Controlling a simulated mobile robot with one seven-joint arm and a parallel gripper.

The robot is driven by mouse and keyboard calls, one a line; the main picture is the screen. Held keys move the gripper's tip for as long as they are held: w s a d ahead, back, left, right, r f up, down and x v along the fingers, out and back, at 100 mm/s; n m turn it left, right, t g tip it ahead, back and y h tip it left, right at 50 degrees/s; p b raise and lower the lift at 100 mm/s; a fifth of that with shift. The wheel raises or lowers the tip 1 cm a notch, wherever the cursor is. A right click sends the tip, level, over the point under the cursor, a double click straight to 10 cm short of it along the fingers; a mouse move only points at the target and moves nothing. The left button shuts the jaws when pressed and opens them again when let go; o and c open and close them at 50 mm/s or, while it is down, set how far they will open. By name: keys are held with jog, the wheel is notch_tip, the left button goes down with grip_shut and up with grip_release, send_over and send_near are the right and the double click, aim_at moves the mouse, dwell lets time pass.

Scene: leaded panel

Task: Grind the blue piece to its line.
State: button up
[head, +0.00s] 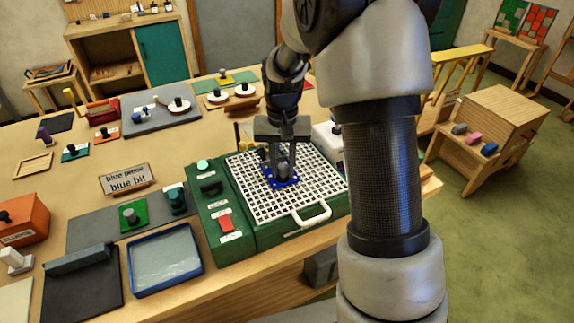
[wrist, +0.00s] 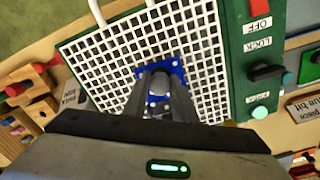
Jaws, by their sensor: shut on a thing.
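The blue piece (head: 283,181) lies flat on the white grid of the green grinder (head: 232,237). It also shows in the wrist view (wrist: 177,70), partly hidden by my fingers. My gripper (head: 281,172) points down over the grid and is shut on the grey knob of the blue piece. In the wrist view my gripper's fingers (wrist: 158,98) close around that knob (wrist: 159,83). The line on the piece and the grinding bit cannot be made out. A red switch (head: 226,223) is on the grinder's left strip, also seen in the wrist view (wrist: 259,6) beside an OFF label.
A sign (head: 127,180) reading "blue piece, blue bit" stands left of the grinder. A green piece (head: 133,215) sits on a grey mat, near a blue-rimmed tray (head: 165,258). A white handle (head: 312,213) edges the grid's front. My arm covers the right side.

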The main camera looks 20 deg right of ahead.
jog(key=shift+s+a, duration=0.1)
jog(key=shift+a, duration=0.5)
jog(key=shift+d, duration=0.15)
jog(key=shift+w+d+r, duration=0.1)
jog(key=shift+w+d, duration=0.15)
jog(key=shift+d, duration=0.4)
jog(key=shift+w+d, duration=0.2)
jog(key=shift+d, duration=0.4)
jog(key=shift+d, duration=0.1)
jog(key=shift+w+d, duration=0.1)
jog(key=shift+d, duration=1.15)
jog(key=shift+a, duration=0.15)
jog(key=shift+s+a, duration=0.2)
jog(key=shift+a, duration=1.05)
